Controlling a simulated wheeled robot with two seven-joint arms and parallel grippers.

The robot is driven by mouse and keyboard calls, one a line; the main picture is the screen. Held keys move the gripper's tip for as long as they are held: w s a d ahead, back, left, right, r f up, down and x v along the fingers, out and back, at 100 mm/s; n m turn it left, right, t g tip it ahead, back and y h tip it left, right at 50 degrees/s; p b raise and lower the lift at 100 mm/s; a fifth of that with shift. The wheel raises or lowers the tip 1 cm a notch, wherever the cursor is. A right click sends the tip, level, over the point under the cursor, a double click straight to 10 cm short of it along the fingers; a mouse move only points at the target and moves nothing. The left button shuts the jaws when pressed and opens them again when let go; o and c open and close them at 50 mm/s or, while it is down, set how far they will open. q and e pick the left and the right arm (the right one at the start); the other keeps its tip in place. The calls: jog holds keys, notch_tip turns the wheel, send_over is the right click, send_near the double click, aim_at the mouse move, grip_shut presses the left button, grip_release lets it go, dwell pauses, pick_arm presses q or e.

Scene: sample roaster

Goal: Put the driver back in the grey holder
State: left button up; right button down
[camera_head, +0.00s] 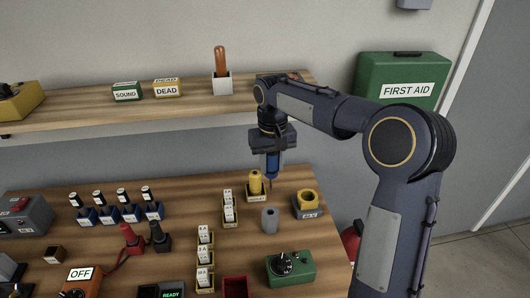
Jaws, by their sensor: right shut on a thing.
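My right gripper (271,148) points down over the back right of the lower bench, shut on a blue-handled item that looks like the driver (272,164). The driver hangs roughly upright, and its tip is hard to make out. A grey cylindrical holder (269,220) stands on the bench, nearer the front than the gripper and apart from the driver. My left gripper is not in view.
A yellow tool (256,182) in a labelled base and a yellow ring-shaped piece (307,199) stand close by. White fuse-like pieces (229,207) are at left, and a green box with a knob (290,267) is in front. The shelf (190,98) runs behind.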

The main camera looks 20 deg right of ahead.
aim_at(272, 179)
jog(key=shift+s, duration=0.1)
jog(key=shift+f+b, duration=1.85)
jog(key=shift+f, duration=1.15)
notch_tip(272, 179, down, 7)
jog(key=b, duration=0.4)
jog(key=shift+f+b, duration=0.1)
jog(key=shift+b, duration=0.2)
jog(key=shift+f+b, duration=0.75)
jog(key=shift+f, duration=0.65)
jog(key=c, duration=0.9)
grip_release()
jog(key=shift+c, duration=0.2)
